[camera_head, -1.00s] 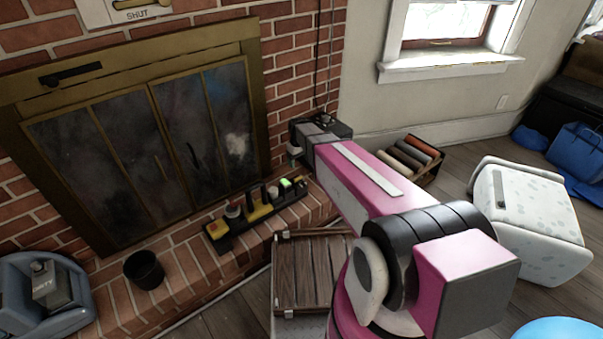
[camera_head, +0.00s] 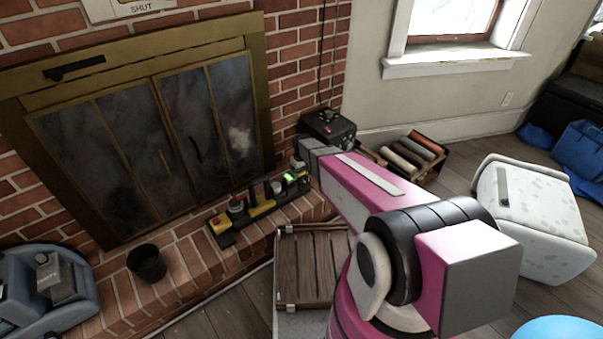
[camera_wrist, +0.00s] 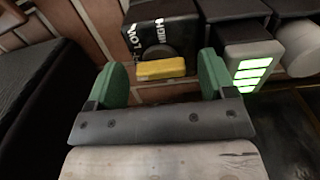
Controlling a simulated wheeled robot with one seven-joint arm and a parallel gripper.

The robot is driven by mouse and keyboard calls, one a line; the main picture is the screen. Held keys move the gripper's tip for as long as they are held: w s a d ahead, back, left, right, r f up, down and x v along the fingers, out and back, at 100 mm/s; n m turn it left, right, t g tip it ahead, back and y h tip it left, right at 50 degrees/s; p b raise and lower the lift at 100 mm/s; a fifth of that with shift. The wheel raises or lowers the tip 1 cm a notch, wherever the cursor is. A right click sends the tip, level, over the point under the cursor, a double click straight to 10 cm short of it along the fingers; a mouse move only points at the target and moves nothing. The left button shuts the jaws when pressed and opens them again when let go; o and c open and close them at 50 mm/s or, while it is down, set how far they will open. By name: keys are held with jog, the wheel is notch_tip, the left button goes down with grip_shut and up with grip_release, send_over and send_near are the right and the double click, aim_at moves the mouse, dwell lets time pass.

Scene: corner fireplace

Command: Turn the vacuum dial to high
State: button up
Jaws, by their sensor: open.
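In the wrist view, a black dial unit (camera_wrist: 163,33) carries white LOW and HIGH markings. Its yellow handle (camera_wrist: 161,69) lies nearly level across the picture below them. My gripper (camera_wrist: 162,82) is open, with one green finger on each side of the handle and a visible gap to each. In the head view, my gripper (camera_head: 299,168) is at the right end of a row of controls (camera_head: 226,238) on the brick hearth. I cannot make out the dial there.
A light with green bars (camera_wrist: 248,66) stands close right of the dial. A dark box (camera_head: 328,126) sits behind my gripper. A black cup (camera_head: 147,263) stands on the hearth. A wooden crate (camera_head: 312,265) is below my arm.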

jog(key=c, duration=0.9)
jog(key=shift+c, duration=0.2)
jog(key=shift+m, duration=0.3)
jog(key=m, duration=0.8)
jog(key=shift+a+m, duration=0.15)
jog(key=shift+m, duration=0.25)
jog(key=m, duration=0.4)
jog(key=shift+m, duration=0.3)
jog(key=shift+a+m, duration=0.1)
jog(key=shift+m, duration=1.8)
